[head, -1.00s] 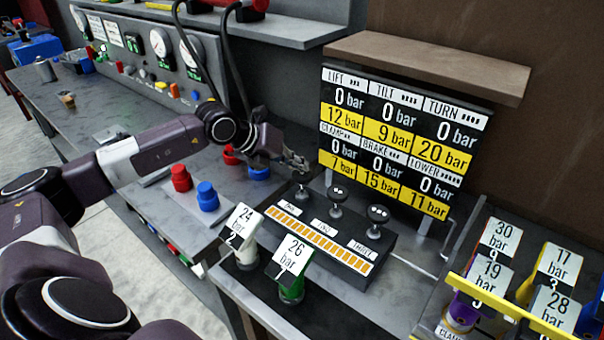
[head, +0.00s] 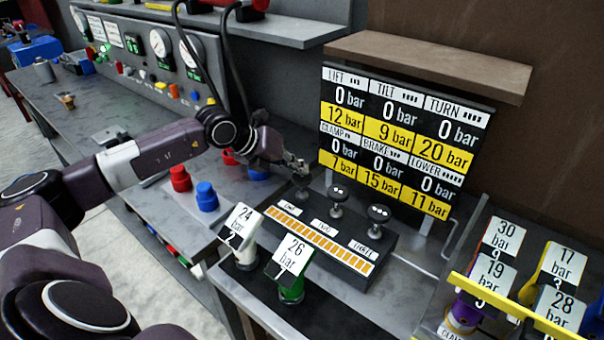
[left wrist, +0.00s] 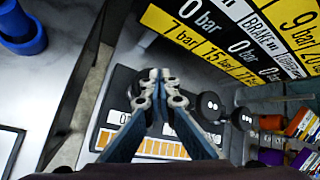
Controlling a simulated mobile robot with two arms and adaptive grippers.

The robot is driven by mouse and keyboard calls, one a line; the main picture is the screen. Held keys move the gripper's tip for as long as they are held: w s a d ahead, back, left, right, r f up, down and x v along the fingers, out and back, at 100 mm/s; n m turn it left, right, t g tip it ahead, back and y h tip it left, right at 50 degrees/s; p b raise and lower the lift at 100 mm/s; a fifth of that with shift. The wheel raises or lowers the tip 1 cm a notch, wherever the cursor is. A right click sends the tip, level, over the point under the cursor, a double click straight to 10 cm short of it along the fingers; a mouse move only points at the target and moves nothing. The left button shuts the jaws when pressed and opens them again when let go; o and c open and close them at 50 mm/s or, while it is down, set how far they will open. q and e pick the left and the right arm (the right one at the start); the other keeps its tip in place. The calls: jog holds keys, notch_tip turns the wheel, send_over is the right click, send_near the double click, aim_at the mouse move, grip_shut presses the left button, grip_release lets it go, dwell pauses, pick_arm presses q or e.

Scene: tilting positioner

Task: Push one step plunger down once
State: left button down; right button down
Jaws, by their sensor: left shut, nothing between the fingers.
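A dark step box (head: 330,245) carries three black plungers in a row, with white labels and an orange striped bar. The middle plunger (head: 337,195) and the right plunger (head: 378,215) stand up clear. The left plunger (head: 301,192) is partly hidden by my left gripper (head: 299,170), which is shut and empty right above it. In the left wrist view the shut fingertips (left wrist: 160,90) cover most of that plunger. I cannot tell whether they touch it. The middle plunger (left wrist: 209,105) shows to their right. My right gripper is not in view.
A pressure board (head: 400,140) stands behind the box. Tagged fittings, 24 bar (head: 242,225) and 26 bar (head: 293,257), stand in front. Red (head: 181,178) and blue (head: 206,195) knobs are at left. A yellow-railed rack (head: 505,308) is at right.

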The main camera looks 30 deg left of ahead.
aim_at(298, 177)
pick_arm(q)
jog(key=shift+s+f+b, duration=0.1)
jog(key=shift+f+b, duration=1.15)
jog(key=shift+f, duration=0.35)
dwell(0.7)
jog(key=shift+r, duration=0.15)
dwell(0.3)
jog(key=shift+r+p, duration=1.45)
jog(key=shift+r, duration=1.05)
jog(key=shift+r+p, duration=1.5)
jog(key=shift+r, duration=1.05)
